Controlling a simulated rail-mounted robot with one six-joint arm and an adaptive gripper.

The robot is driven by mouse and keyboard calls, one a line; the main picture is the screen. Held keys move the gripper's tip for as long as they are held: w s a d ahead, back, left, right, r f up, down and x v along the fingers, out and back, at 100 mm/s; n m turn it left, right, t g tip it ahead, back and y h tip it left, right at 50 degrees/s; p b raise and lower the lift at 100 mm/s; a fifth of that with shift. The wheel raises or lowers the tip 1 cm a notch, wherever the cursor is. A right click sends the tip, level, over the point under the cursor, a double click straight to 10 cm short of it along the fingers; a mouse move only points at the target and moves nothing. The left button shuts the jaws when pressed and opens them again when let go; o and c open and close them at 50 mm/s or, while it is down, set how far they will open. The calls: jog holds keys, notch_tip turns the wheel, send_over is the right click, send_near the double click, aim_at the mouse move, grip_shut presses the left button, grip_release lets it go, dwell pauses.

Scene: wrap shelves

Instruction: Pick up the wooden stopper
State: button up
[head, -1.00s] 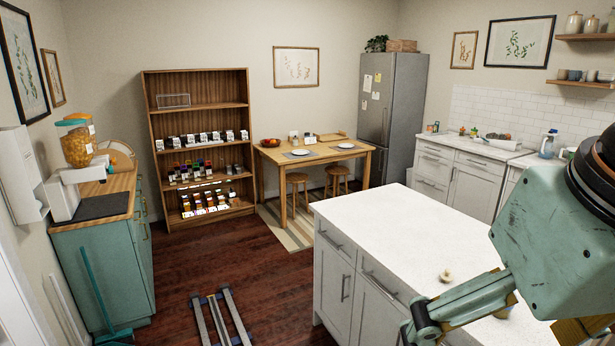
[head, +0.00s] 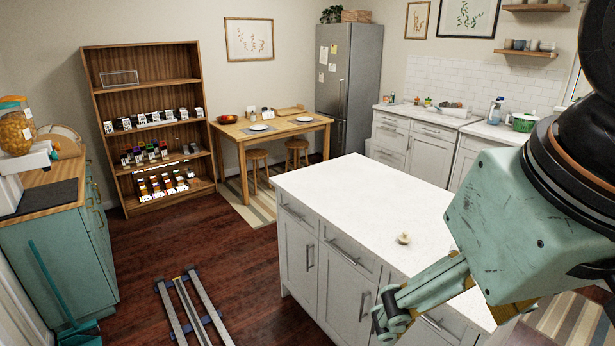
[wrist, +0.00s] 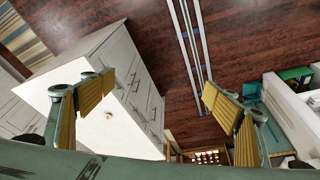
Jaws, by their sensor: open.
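A small pale wooden stopper (head: 403,238) sits on the white top of the kitchen island (head: 345,185), near its drawer-side edge. In the wrist view the stopper (wrist: 109,115) is a small light spot on the white top, close to the left finger. My gripper (wrist: 157,98) is open, with its yellow-padded fingers wide apart and nothing between them. In the head view part of my gripper (head: 420,290) shows at the lower right, in front of the island and nearer the camera than the stopper. The rest of it is hidden by my arm.
The island top around the stopper is bare. A wooden shelf (head: 150,84) with several rows of small items stands at the back left. A dining table (head: 285,132) with stools is beside it. Metal rails (head: 184,310) run on the floor left of the island.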

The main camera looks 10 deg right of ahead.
jog(key=c, duration=1.2)
